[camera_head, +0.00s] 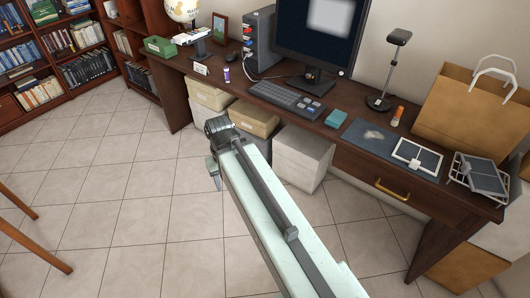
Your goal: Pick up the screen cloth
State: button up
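A small teal item (336,118), which looks like a folded screen cloth, lies on the desk (345,200) just right of the keyboard. It is too small to be sure that it is cloth. My arm reaches up from the bottom of the view, and my gripper (214,172) is at its far end, over the floor in front of the desk. The gripper is well to the left of the teal item and apart from it. Its fingers are mostly hidden by the wrist, so I cannot tell whether they are open.
A keyboard (287,100), a lamp (380,102), an orange-capped bottle (397,116), a dark mat (372,136), a tablet (417,157) and a wire stand (480,177) crowd the desktop. A paper bag (468,110) stands at right. Boxes (302,158) sit under the desk.

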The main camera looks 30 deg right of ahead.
aim_at(337, 117)
jog(key=z, duration=1.4)
jog(key=k, duration=0.45)
jog(key=u, duration=0.9)
jog(key=i, duration=1.05)
jog(key=u, duration=0.7)
jog(key=i, duration=0.6)
jog(key=z, duration=0.05)
